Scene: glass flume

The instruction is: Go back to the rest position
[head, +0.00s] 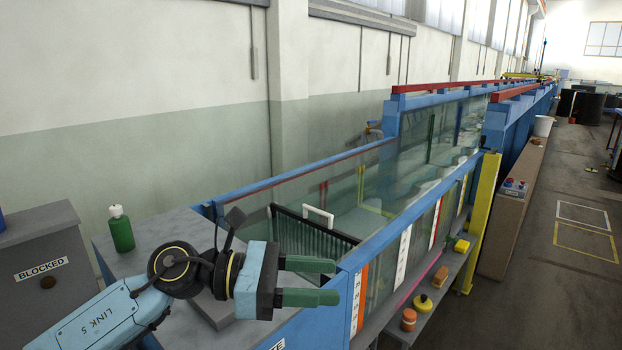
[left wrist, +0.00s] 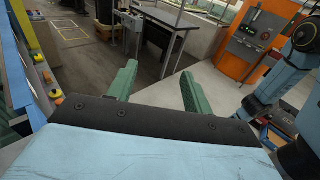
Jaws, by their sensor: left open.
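My left gripper (head: 335,281) reaches in from the lower left in the head view. Its green fingers point right, in front of the near end of the glass flume (head: 300,180). The fingers stand apart with nothing between them. In the left wrist view the two green fingers of the left gripper (left wrist: 160,88) also show spread and empty, with floor and a table beyond. My right gripper is not in the head view.
A green bottle (head: 121,230) stands on the grey bench behind my left arm. A grey box marked BLOCKED (head: 42,268) is at far left. The floor at right is mostly clear.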

